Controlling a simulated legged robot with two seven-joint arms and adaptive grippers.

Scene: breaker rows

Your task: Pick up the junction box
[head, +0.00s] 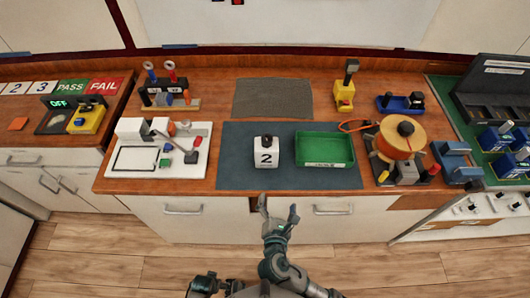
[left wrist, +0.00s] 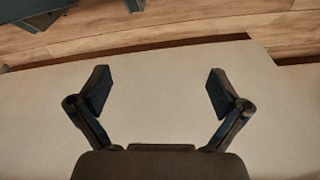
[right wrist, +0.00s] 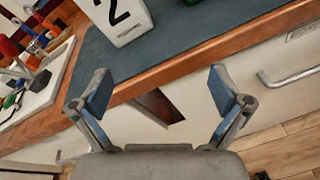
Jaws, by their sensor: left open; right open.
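A white box with a black 2 on its front (head: 266,152), which looks like the junction box, stands upright on the dark blue-grey mat (head: 235,172). It also shows, cut off, at the top of the right wrist view (right wrist: 122,18). My right gripper (head: 278,208) is open and empty in front of the counter edge, short of the box and apart from it; its spread fingers also show in the right wrist view (right wrist: 160,88). My left gripper is open and empty in the left wrist view (left wrist: 158,90), over a plain pale surface.
A green tray (head: 325,165) stands on the mat just right of the box. An orange cable reel (head: 400,140) is further right, and a white board with small parts (head: 160,148) is to the left. A grey mat (head: 273,98) behind is bare. The counter's front edge lies before my right gripper.

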